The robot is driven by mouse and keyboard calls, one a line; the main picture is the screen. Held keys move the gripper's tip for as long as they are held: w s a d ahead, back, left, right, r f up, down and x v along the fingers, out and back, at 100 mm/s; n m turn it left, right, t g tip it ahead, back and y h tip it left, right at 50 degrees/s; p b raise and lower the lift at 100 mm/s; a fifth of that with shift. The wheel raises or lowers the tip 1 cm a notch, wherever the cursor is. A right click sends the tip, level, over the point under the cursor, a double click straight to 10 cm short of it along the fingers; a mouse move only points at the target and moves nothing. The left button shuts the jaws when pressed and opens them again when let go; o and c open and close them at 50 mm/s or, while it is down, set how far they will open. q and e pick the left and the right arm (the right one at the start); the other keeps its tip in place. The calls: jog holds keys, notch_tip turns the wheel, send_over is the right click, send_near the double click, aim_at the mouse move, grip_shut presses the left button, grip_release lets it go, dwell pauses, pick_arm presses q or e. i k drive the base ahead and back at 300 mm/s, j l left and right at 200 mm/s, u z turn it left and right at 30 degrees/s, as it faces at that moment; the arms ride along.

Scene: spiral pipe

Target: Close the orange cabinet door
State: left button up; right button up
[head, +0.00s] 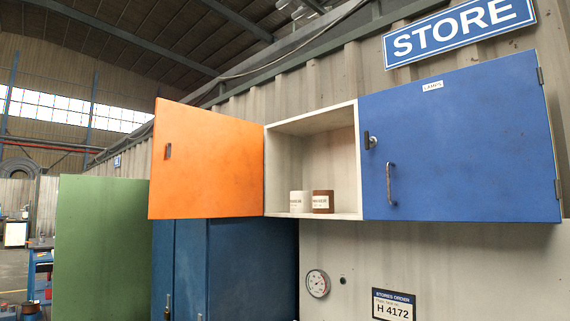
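The orange cabinet door (206,162) stands wide open in the head view, swung out to the left of its cabinet. Its right edge meets the left side of the open white compartment (318,133). A small dark slot or latch shows near the door's left edge. Inside the compartment, a white container (299,202) and a brown container (323,202) stand side by side on the bottom. Neither of my grippers is in view.
A blue door (460,142) with a handle is shut right of the compartment. Below are dark blue lockers (232,268) and a green panel (100,248) at left. A gauge (317,283) and an H 4172 sign (393,305) are on the wall under a STORE sign (458,30).

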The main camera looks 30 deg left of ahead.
aim_at(214, 169)
jog(key=i+j+z, duration=0.2)
jog(key=j, duration=0.7)
jog(key=i+j+z, duration=0.25)
jog(key=j, duration=0.6)
jog(key=j+z, duration=0.2)
jog(key=j, duration=0.7)
